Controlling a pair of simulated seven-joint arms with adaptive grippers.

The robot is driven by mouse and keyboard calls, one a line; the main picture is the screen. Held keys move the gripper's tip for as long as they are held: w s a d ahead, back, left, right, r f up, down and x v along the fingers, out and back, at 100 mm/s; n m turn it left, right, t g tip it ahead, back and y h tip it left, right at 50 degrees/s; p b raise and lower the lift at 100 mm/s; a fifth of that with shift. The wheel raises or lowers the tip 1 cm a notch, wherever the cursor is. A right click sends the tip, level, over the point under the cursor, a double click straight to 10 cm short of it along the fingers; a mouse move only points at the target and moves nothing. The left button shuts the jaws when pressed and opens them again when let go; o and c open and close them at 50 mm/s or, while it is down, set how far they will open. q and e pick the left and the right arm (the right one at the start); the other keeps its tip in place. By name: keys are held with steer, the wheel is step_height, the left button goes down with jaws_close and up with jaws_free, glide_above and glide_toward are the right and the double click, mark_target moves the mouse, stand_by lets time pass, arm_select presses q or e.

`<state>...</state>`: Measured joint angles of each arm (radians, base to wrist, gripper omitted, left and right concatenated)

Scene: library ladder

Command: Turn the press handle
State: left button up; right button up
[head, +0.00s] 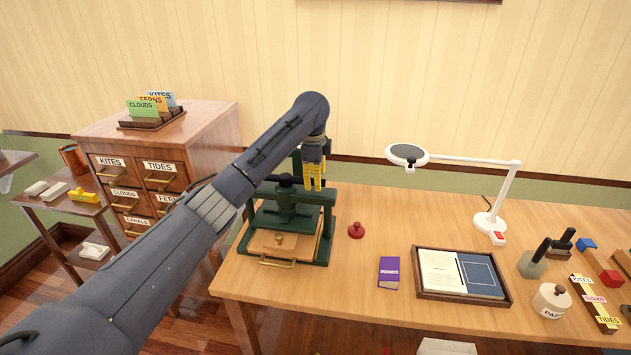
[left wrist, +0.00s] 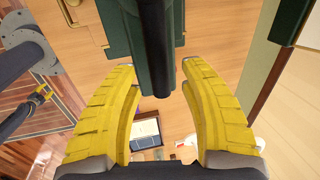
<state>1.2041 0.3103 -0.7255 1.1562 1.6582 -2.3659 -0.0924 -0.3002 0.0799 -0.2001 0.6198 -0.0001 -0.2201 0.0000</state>
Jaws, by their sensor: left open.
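The dark green press (head: 326,222) stands at the left end of the wooden table. Its handle, with a dark knob (head: 285,180), is at the top, partly hidden by my arm. My left gripper (head: 314,186) points down over the press's right side, near the handle. In the left wrist view its yellow fingers (left wrist: 160,78) are open. A dark round bar of the press (left wrist: 156,50) reaches between the fingertips from above; I cannot tell whether they touch it. A small gripper with yellow parts, seemingly my right one (left wrist: 40,96), shows at the left edge of that view.
A red knobbed object (head: 356,230), a purple book (head: 389,272) and a framed tray (head: 417,290) lie right of the press. A white lamp (head: 490,222) stands further right. A drawer cabinet (head: 215,118) is at left. The table's middle back is clear.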

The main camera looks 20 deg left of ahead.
arm_select(q)
steer(key=shift+w+f, duration=0.15)
steer(key=shift+f, duration=0.55)
steer(key=shift+o, duration=0.2)
jaws_close()
